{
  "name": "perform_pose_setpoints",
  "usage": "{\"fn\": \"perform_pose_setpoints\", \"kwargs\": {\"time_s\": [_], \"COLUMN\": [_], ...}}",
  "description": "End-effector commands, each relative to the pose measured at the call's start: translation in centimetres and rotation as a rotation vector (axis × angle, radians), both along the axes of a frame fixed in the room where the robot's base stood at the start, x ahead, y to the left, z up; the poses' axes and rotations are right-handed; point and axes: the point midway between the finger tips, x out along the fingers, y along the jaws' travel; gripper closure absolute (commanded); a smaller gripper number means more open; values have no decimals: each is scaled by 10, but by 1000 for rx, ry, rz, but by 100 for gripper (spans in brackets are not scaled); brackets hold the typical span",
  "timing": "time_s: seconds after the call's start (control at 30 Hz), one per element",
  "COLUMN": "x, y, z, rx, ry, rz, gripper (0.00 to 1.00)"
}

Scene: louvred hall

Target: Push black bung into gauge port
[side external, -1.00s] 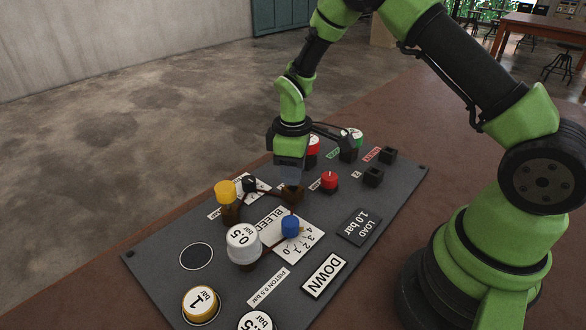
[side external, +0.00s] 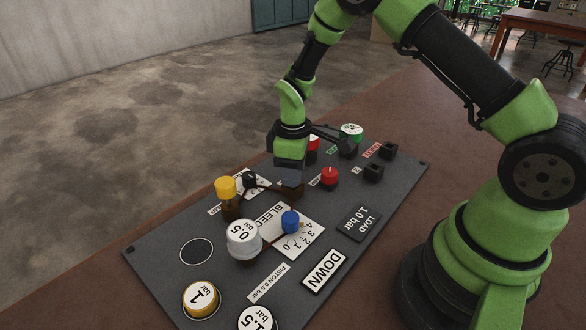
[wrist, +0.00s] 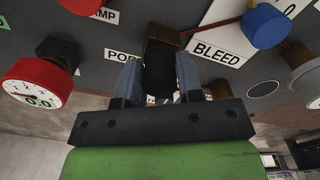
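My gripper (side external: 291,184) points down over the middle of the dark panel, at the brown gauge port (side external: 292,197). In the wrist view my gripper (wrist: 159,78) has a grey finger on each side of the black bung (wrist: 160,75) and is shut on it. The bung lines up with the brown port (wrist: 162,42) beside the "PORT" label and meets or overlaps its mouth. How deep it sits cannot be told. In the side view the fingers hide the bung.
On the panel (side external: 150,262) stand a yellow-capped post (side external: 226,188), a white 0.5 bar weight (side external: 244,239), a blue knob (side external: 290,222) and a red knob (side external: 329,178). A red-rimmed gauge (wrist: 38,85) is at left in the wrist view.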

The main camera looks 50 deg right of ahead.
Motion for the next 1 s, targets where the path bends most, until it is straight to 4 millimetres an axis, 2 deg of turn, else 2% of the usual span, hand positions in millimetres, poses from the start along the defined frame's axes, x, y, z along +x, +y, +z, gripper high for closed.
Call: {"fn": "perform_pose_setpoints", "kwargs": {"time_s": [0.03,0.1,0.37,0.8,1.0], "x": [0,0,0,0,0], "y": [0,0,0,0,0], "z": [0,0,1,46,51], "rx": [0,0,0,-1,0], "ry": [0,0,0,-3,0], "rz": [0,0,0,0,0], "gripper": [54,40,40,40,40]}}
